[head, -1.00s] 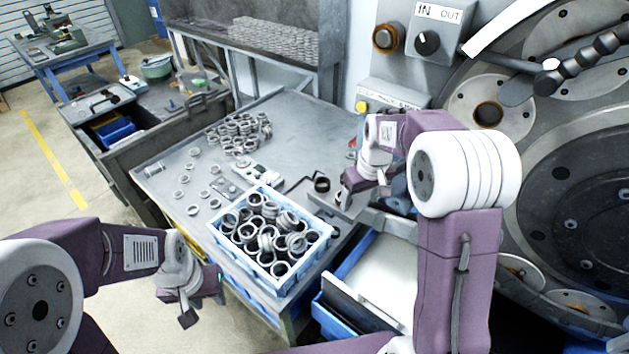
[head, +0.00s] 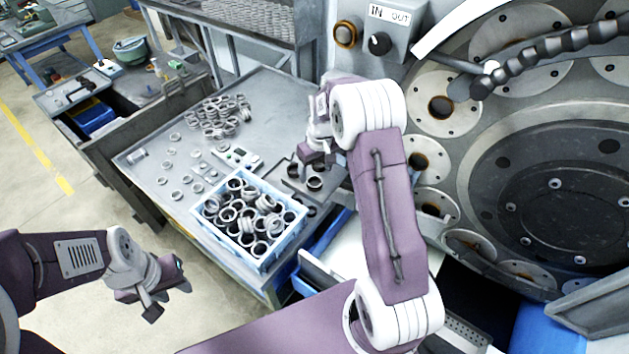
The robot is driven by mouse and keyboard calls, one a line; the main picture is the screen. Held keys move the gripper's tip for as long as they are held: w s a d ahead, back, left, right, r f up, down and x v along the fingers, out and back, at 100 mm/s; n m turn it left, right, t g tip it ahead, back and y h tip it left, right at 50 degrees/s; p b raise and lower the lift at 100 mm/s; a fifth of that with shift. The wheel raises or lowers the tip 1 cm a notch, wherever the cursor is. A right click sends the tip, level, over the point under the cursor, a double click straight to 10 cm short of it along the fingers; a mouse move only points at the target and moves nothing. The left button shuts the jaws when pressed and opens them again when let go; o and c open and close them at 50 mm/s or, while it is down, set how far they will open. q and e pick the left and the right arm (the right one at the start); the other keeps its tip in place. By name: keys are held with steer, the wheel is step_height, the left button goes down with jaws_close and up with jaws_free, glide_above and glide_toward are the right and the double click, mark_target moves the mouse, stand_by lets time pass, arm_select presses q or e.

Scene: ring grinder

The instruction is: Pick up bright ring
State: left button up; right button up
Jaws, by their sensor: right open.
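Bright, pale metal rings lie loose on the left of the grey workbench, one of them near the crate (head: 176,195). More pale rings stand in a stacked group (head: 222,117) at the back. The blue crate (head: 262,264) holds several rings, bright and dark mixed (head: 239,228). My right gripper (head: 312,160) is open above the bench, right of the crate and close over two dark rings (head: 315,184). Its fingertips are small and partly hidden by its own body. My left gripper (head: 170,300) hangs left of the bench over the floor, fingers apart and empty.
A small pale device (head: 240,157) lies on the bench behind the crate. A big round machine (head: 560,200) with a control box (head: 385,30) stands at the right. Open drawers are under the bench's right side. The bench's front left is mostly clear.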

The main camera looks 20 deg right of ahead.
mark_target(314, 184)
steer(key=shift+w+d+f, duration=0.1)
steer(key=shift+f, duration=0.25)
steer(key=f+p, duration=0.1)
steer(key=f, duration=0.1)
steer(key=f+p, duration=0.1)
steer(key=f, duration=0.1)
steer(key=shift+w+a, duration=0.2)
steer(key=shift+w+d+f, duration=0.1)
steer(key=shift+f, duration=0.35)
steer(key=shift+r, duration=0.1)
steer(key=c, duration=1.6)
steer(key=shift+o, duration=0.2)
steer(key=shift+r, duration=0.55)
step_height(314, 184, up, 3)
steer(key=shift+b, duration=1)
steer(key=s+d+r+b, duration=0.25)
steer(key=s+r, duration=0.45)
steer(key=s, duration=0.5)
steer(key=s+a, duration=0.6)
steer(key=a, duration=0.6)
steer(key=shift+s+a+b, duration=0.35)
steer(key=shift+a+b, duration=0.05)
